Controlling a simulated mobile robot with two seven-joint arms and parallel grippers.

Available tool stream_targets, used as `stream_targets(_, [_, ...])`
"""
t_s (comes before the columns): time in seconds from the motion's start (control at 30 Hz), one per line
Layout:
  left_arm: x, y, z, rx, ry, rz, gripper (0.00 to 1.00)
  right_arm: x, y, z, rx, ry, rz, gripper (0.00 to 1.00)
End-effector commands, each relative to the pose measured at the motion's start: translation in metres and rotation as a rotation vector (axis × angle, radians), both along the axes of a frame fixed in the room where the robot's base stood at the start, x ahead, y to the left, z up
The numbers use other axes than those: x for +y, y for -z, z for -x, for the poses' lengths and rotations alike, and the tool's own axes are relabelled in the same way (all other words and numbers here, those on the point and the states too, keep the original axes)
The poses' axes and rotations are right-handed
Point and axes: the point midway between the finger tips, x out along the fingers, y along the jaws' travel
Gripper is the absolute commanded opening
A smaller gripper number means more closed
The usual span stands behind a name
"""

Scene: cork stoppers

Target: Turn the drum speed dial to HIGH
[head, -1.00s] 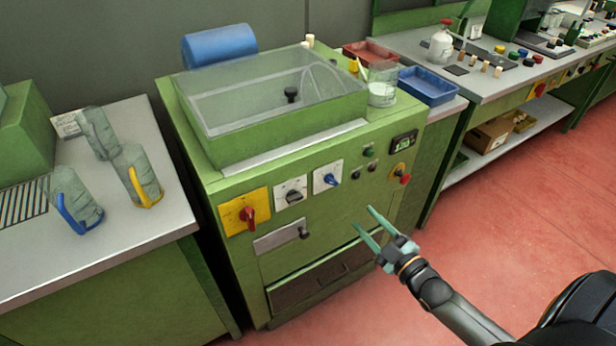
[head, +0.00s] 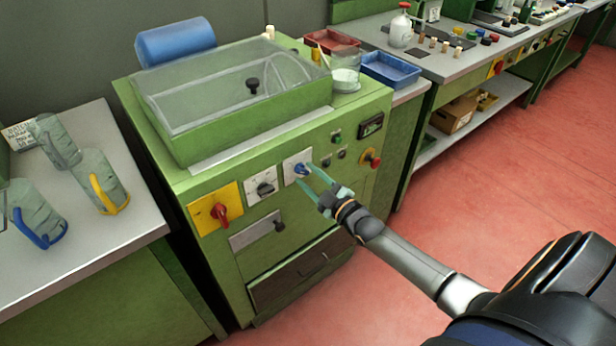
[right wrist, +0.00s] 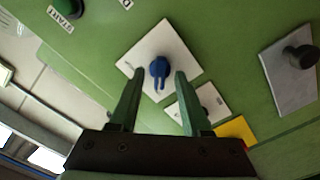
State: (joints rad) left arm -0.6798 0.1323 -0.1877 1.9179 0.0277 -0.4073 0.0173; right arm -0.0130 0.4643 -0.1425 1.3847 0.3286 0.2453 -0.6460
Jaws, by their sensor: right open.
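The green drum machine (head: 340,200) has a row of dials on its front panel. A blue dial (head: 301,168) sits on a white plate; it also shows in the right wrist view (right wrist: 159,68), its pointer toward the picture's bottom. A black dial (head: 265,189) sits on the white plate to its left. The lettering is too small to read, so I cannot tell which is drum speed. My right gripper (head: 307,175) is open in front of the blue dial. In the right wrist view the blue dial shows between its fingertips, with no clear contact. My left gripper is out of view.
A red switch (head: 220,211) on a yellow plate is at the panel's left, and a red button (head: 374,160) at its right. A black latch (head: 279,226) sits below the dials. Open red floor lies to the right.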

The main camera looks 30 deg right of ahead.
Motion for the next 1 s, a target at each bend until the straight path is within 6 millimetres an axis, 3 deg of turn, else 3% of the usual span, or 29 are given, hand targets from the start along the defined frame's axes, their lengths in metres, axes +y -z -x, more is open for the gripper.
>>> stream_targets(0.37, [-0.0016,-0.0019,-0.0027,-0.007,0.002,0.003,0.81,0.0008,-0.0001,-0.0049,0.0,0.0,0.0,0.47])
stream_targets(0.8, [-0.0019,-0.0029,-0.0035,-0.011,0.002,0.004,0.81,0.0007,-0.0001,-0.0045,0.0,0.0,0.0,0.0])
stream_targets(1.0, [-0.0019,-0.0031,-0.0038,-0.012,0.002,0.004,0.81,0.0006,0.0,-0.0045,0.0,0.0,0.0,0.0])
